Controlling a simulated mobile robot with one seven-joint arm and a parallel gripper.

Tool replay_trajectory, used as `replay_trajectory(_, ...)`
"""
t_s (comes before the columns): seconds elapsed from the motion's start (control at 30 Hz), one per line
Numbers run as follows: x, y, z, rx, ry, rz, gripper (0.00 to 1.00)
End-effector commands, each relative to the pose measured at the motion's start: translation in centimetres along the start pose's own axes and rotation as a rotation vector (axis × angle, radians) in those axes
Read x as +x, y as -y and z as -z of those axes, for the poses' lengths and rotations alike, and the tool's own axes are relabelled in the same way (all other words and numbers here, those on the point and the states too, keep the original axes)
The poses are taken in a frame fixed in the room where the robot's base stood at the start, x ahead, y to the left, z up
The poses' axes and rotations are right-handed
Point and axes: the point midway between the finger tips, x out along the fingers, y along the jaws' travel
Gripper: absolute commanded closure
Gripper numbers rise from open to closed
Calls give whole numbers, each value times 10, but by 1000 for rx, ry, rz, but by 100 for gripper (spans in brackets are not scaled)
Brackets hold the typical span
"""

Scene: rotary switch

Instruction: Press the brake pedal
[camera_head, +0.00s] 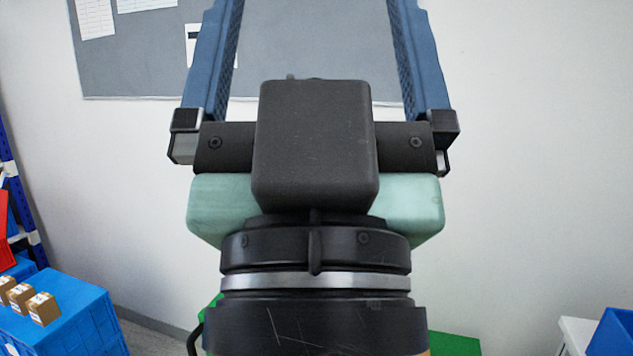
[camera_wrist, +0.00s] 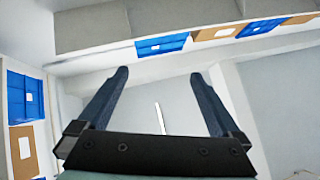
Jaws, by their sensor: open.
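No brake pedal can be made out in either view. My gripper (camera_head: 316,20) points up in the head view, its two blue fingers spread wide apart with nothing between them. The fingertips run out of the top of that view. In the wrist view my gripper (camera_wrist: 160,73) also shows both dark blue fingers apart and empty, against a pale surface. My gripper body and wrist cover the middle of the head view, so whatever lies behind them is hidden.
A grey notice board (camera_head: 130,65) with papers hangs on the white wall. A blue crate (camera_head: 85,325) bearing small brown boxes (camera_head: 42,308) stands lower left. A blue container (camera_head: 615,330) is lower right. The wrist view shows blue bins (camera_wrist: 163,45) and brown boxes (camera_wrist: 23,150).

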Motion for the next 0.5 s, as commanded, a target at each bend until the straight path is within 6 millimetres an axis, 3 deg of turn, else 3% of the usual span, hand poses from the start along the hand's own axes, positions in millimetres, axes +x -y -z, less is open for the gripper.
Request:
replay_trajectory(0.03,19,0,18,0,0,0,0)
replay_trajectory(0.13,30,0,29,0,1,0,0)
replay_trajectory(0.5,36,0,34,0,0,0,0)
